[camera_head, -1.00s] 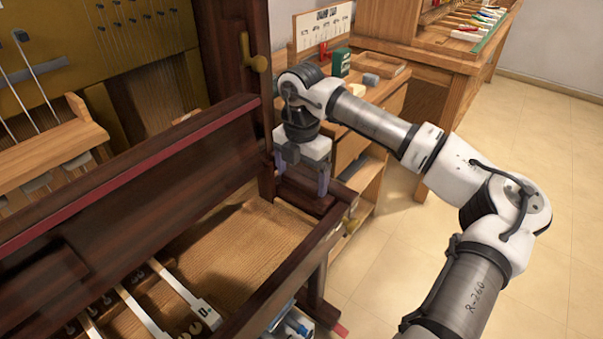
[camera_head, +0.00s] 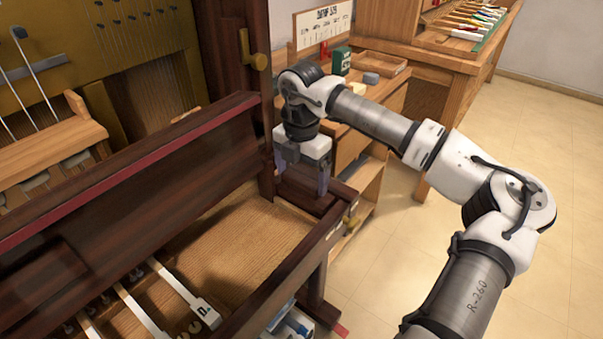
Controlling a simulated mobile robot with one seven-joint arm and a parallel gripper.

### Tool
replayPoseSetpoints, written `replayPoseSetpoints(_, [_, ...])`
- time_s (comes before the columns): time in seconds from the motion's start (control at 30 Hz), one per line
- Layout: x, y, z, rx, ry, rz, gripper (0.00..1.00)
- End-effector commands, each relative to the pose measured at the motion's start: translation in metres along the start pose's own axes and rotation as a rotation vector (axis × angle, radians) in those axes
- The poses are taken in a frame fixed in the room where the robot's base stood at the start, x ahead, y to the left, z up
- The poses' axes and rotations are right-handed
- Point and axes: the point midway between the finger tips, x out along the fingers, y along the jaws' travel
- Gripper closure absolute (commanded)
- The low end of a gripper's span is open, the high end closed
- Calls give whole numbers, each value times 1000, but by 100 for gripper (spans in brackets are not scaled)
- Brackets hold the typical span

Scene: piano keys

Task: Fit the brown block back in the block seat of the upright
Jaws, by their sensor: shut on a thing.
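My gripper (camera_head: 302,178) points down at the right end of the piano's key bed, beside the dark upright (camera_head: 236,60). Its jaws are shut on the brown block (camera_head: 303,187), a dark brown piece low between the fingers. The block is close to the dark corner framing at the end of the key bed. The block seat cannot be made out clearly; the fingers and block cover that corner. I cannot tell whether the block touches the seat or is held just above it.
A long dark rail with a red strip (camera_head: 130,170) runs left of my gripper. Several white keys (camera_head: 185,292) lie in the key bed, whose wooden floor (camera_head: 235,240) is bare nearby. A workbench (camera_head: 385,98) with small items stands behind my arm.

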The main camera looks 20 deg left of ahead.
Motion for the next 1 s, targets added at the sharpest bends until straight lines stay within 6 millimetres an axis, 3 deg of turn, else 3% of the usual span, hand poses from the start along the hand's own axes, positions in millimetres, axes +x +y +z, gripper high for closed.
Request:
replayPoseSetpoints(0.2, [0,0,0,0,-1,1,54])
replayPoseSetpoints(0.23, [0,0,0,0,-1,0,8])
replayPoseSetpoints(0.3, [0,0,0,0,-1,0,0])
replayPoseSetpoints(0.53, [0,0,0,0,0,-1,0])
replayPoseSetpoints(0.67, [-10,0,1,1,-3,-1,0])
replayPoseSetpoints(1.0, [-83,0,0,1,-4,1,0])
